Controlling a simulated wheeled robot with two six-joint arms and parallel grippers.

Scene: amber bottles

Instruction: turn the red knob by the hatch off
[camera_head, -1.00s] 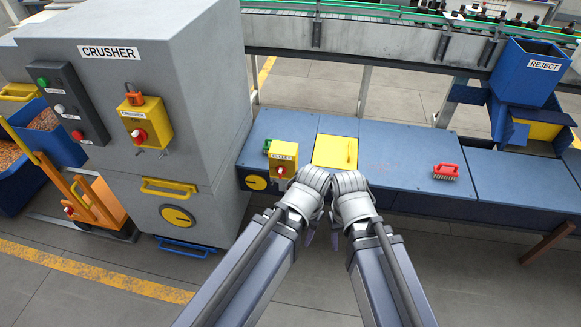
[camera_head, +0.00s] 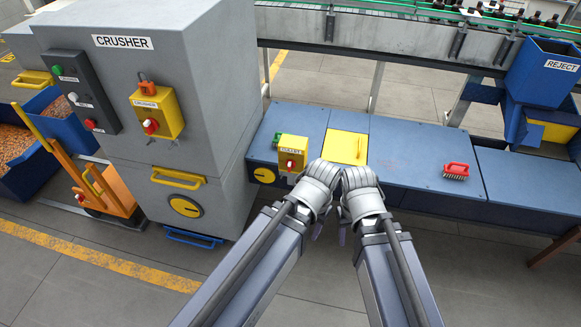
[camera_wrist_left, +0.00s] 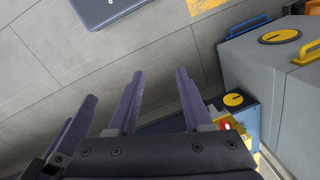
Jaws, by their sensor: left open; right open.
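The red knob (camera_head: 290,164) sits on the front of a small yellow box (camera_head: 293,148), left of the yellow hatch (camera_head: 345,147) in the blue bench. The knob also shows small at the lower right of the left wrist view (camera_wrist_left: 227,126). My left gripper (camera_wrist_left: 157,75) is open and empty, its fingers pointing over the floor, apart from the knob. In the head view my left gripper (camera_head: 316,230) is mostly hidden under its wrist. My right gripper (camera_head: 342,236) is open beside it, its fingers only partly showing.
A grey crusher (camera_head: 122,110) stands left, with another red knob (camera_head: 151,126) on its yellow box. A red brush (camera_head: 455,171) lies on the blue bench (camera_head: 405,158). A blue reject bin (camera_head: 545,75) stands at the right. The floor in front is free.

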